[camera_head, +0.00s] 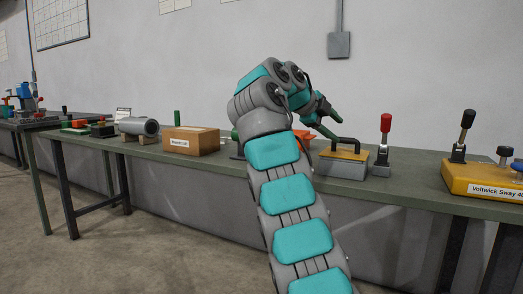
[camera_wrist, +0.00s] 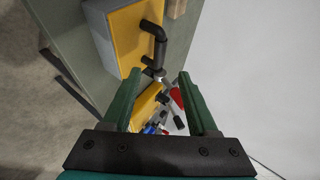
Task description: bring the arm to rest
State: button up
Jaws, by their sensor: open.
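My gripper (camera_head: 337,128) is at the end of my raised, bent arm, over the workbench (camera_head: 228,158). Its two green fingers show apart in the wrist view (camera_wrist: 160,76), with nothing held between them. Just below and beyond the gripper in the head view stands a grey block with a yellow top (camera_head: 342,157) and a black bar handle (camera_head: 345,142). The yellow face (camera_wrist: 127,33) and the handle (camera_wrist: 157,42) also show in the wrist view, ahead of the fingers and apart from them.
A red-handled lever (camera_head: 384,145) stands right of the grey block. A yellow base (camera_head: 468,180) with a black-knobbed lever is at far right. A cardboard box (camera_head: 190,141) and a grey cylinder (camera_head: 138,127) sit to the left. The wall is behind; floor at front left is clear.

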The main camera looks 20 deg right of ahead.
jog(key=s+a+f+n+g+y+p, duration=0.1)
jog(key=s+a+f+n+y, duration=0.2)
jog(key=s+a+f+n, duration=0.7)
jog(key=s+a+f+n+g+y+p, duration=0.2)
jog(key=s+a+f+n+y, duration=0.2)
jog(key=s+a+f+n, duration=0.6)
jog(key=s+a+f+n+g+y+p, duration=0.1)
jog(key=s+a+f+n+y, duration=0.3)
jog(key=s+a+f+n, duration=0.6)
jog(key=s+a+f, duration=0.1)
jog(key=s+f, duration=0.2)
jog(key=s, duration=0.2)
jog(key=s+f, duration=0.3)
jog(key=s, duration=0.3)
jog(key=shift+a+g, duration=0.3)
jog(key=shift+a, duration=0.1)
jog(key=shift+f, duration=0.1)
jog(key=shift+c, duration=0.2)
